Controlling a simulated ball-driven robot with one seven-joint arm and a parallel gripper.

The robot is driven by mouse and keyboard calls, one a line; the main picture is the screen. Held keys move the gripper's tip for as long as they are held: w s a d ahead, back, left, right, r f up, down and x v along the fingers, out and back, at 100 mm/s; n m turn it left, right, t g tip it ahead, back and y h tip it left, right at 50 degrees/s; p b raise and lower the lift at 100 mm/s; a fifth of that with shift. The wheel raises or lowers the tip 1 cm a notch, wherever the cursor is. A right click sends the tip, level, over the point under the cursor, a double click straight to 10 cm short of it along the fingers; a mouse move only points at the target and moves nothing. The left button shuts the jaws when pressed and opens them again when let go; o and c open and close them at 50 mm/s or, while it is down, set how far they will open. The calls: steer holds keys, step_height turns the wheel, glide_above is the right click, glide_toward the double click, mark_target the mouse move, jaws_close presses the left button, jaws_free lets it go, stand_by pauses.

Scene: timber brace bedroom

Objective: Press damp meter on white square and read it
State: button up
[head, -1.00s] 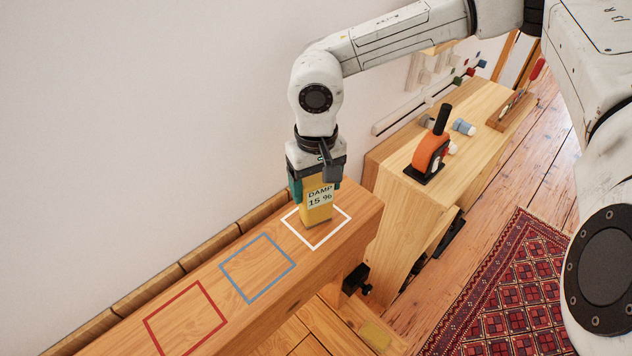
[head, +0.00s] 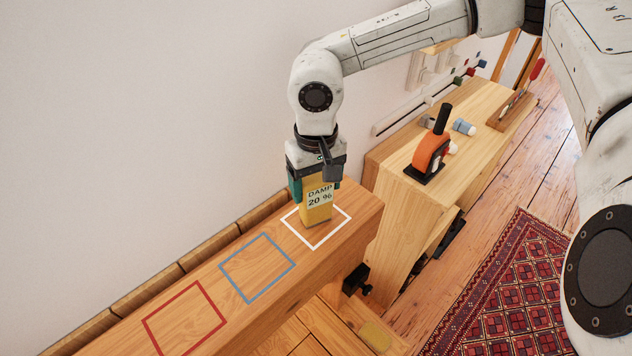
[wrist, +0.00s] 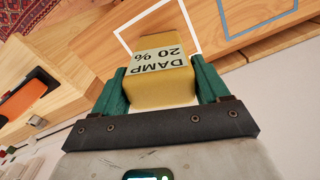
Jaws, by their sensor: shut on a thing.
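The yellow damp meter (head: 316,212) is held upright in my gripper (head: 316,190), over the white square (head: 337,229) on the wooden beam (head: 262,312). Its label reads "DAMP 20 %". Its lower end appears to meet the wood inside the white outline, though exact contact is hard to tell. In the wrist view my gripper's green fingers (wrist: 160,88) are shut on both sides of the meter (wrist: 160,90), and the same label shows upside down. Part of the white square (wrist: 124,42) shows beyond the meter.
A blue square (head: 258,268) and a red square (head: 186,318) lie further along the beam. A wooden bench (head: 405,150) behind carries an orange-and-black tool (head: 430,155) and a small blue-and-white item (head: 463,127). A wall stands left; a patterned rug (head: 500,300) lies right.

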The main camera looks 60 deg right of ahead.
stand_by(0.6)
steer(key=shift+r+p, duration=2.15)
steer(key=shift+r, duration=1.35)
steer(key=shift+f, duration=0.1)
